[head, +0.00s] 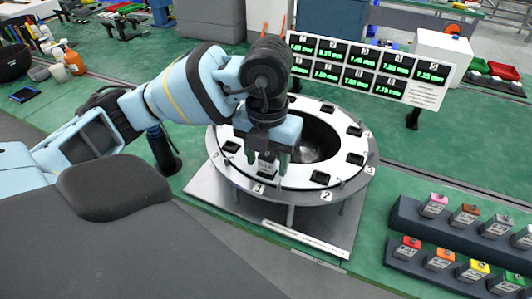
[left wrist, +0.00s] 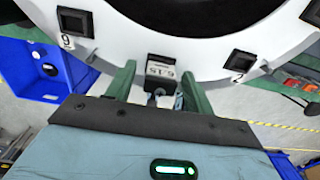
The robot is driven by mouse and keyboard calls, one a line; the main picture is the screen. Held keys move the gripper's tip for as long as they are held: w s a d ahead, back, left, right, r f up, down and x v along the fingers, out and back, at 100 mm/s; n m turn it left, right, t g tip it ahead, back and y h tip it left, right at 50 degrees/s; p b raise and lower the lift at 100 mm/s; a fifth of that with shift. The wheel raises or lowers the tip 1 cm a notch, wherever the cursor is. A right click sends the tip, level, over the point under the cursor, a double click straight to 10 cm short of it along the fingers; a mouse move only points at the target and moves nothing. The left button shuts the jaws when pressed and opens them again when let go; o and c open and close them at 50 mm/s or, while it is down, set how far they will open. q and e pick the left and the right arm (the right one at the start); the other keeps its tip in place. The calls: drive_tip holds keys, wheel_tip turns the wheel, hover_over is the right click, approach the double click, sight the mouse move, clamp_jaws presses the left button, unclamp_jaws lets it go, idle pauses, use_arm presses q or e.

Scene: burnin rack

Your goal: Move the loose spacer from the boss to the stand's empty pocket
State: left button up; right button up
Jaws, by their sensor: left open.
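A spacer with a white label (head: 266,165) sits on the front of the white ring, by the tag 1. In the left wrist view the dark spacer (left wrist: 160,70) shows its label upside down. My left gripper (head: 268,158) is open above the ring front, its green fingers one on each side of this spacer. A gap shows beside it in the left wrist view (left wrist: 160,82). Whether a boss lies under the spacer is hidden. My right gripper is out of view.
The round ring fixture (head: 358,178) carries several black square pads (head: 320,178) around a dark central opening. A board of green readouts (head: 370,72) stands behind it. Bottles (head: 73,60) stand at far left. Green surface lies clear between ring and stand.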

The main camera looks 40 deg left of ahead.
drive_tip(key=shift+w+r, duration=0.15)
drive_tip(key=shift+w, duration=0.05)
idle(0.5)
use_arm(q)
clamp_jaws()
drive_tip(key=shift+r, duration=0.15)
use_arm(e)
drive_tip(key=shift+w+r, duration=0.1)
